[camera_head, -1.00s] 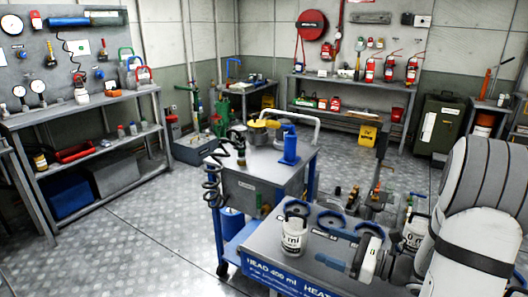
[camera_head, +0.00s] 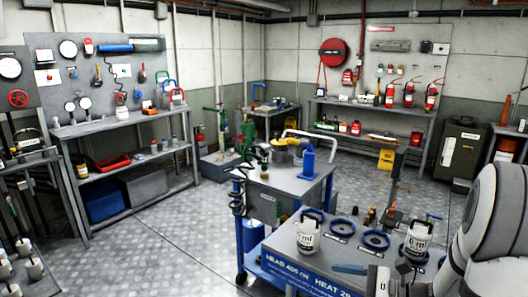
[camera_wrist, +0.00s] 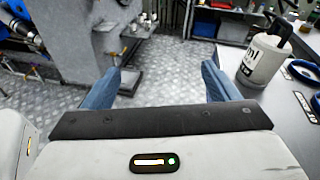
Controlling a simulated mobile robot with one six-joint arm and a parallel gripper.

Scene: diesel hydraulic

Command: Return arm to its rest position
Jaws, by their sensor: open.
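My gripper (camera_wrist: 160,84) is open and empty in the wrist view, with its two blue fingers spread wide apart over the cart's edge and the metal floor. In the head view my arm comes in from the right side, folded low, with its end at the bottom edge near the blue-edged cart. A white handled container (camera_head: 308,236) stands upright on the cart top (camera_head: 328,258); a white container (camera_wrist: 264,56) also shows beside the right finger in the wrist view, apart from it. A second white container (camera_head: 417,238) stands further right on the cart.
Blue rings (camera_head: 376,240) lie on the cart top. A workbench (camera_head: 112,123) lines the left wall. Several weights (camera_head: 34,266) sit at the lower left. The floor (camera_head: 165,255) on the left is open.

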